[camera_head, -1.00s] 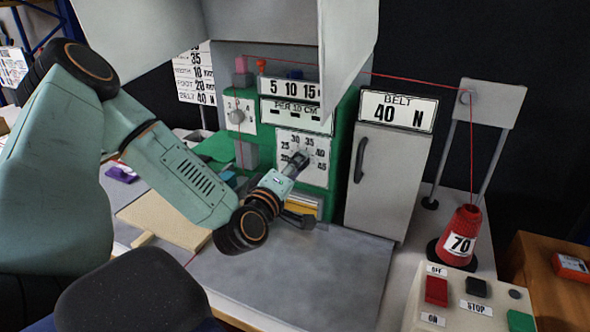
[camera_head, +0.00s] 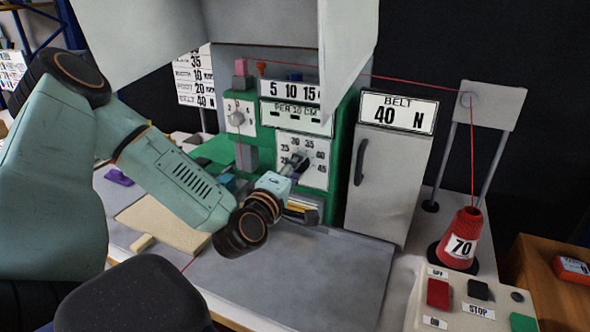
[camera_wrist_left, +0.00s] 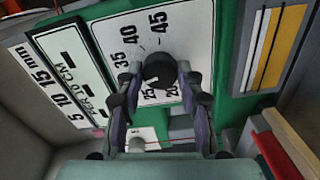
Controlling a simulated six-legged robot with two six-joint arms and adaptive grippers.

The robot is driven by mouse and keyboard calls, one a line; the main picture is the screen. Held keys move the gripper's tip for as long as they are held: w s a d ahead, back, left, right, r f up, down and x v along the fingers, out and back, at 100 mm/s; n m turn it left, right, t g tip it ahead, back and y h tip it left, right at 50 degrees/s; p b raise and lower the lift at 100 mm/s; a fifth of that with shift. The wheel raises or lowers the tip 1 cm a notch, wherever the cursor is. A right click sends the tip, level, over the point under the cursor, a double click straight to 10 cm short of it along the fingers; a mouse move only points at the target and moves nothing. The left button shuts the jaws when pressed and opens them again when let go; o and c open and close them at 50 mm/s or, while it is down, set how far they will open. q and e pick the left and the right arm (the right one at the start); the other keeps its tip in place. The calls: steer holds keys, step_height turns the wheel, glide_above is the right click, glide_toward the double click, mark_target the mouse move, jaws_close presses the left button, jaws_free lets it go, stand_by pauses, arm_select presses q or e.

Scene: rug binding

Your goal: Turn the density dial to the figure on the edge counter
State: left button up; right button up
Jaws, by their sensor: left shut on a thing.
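The density dial is a dark round knob (camera_wrist_left: 160,70) on a white plate (camera_head: 318,178) with figures from 20 to 45, on the green machine front. My left gripper (camera_head: 297,163) reaches the plate from the lower left and is shut on the knob. In the left wrist view its two fingers (camera_wrist_left: 160,77) sit on either side of the knob. A small pale mark shows on the knob, but which figure it faces is unclear. A plate marked "PER 10 CM" (camera_head: 297,117) with dark slots sits above the dial; its slots are too small to read.
A smaller dial (camera_head: 236,118) is at the upper left of the machine. A grey cabinet marked "BELT 40 N" (camera_head: 385,185) stands to the right. A red cone marked 70 (camera_head: 463,240) feeds a red thread overhead. A button panel (camera_head: 455,302) is at lower right. The grey table front (camera_head: 300,275) is clear.

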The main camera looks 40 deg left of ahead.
arm_select(q)
steer(key=shift+r, duration=0.1)
steer(key=o, duration=1.2)
steer(key=shift+w, duration=0.15)
steer(key=shift+c, duration=0.2)
